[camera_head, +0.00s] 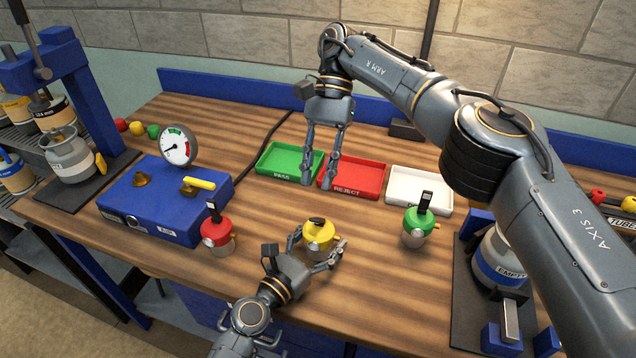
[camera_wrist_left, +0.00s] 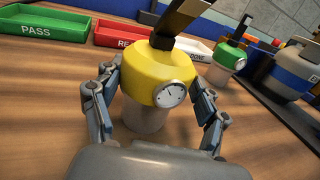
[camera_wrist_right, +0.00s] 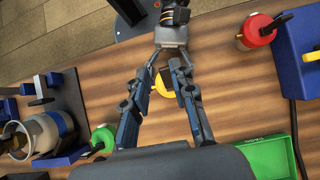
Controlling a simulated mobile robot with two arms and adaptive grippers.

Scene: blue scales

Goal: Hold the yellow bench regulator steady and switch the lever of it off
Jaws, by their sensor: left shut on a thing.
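The yellow bench regulator (camera_head: 319,236) stands upright on the wooden bench, with a yellow top and metal lower body. It fills the middle of the left wrist view (camera_wrist_left: 160,75), its small round gauge facing that camera. Its dark lever (camera_wrist_left: 180,20) rises from the top and is cut off by that view's upper edge. My left gripper (camera_head: 308,258) is shut on the regulator, one finger on each side. My right gripper (camera_head: 320,184) is open and empty, pointing down above the trays, behind the regulator. The right wrist view shows the yellow top (camera_wrist_right: 165,85) partly hidden beyond its fingers.
A red regulator (camera_head: 217,232) stands to the left and a green one (camera_head: 420,228) to the right. Green (camera_head: 290,162), red (camera_head: 366,183) and white (camera_head: 420,185) trays lie behind. A blue gauge box (camera_head: 165,210) is at left. Bare wood surrounds the yellow regulator.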

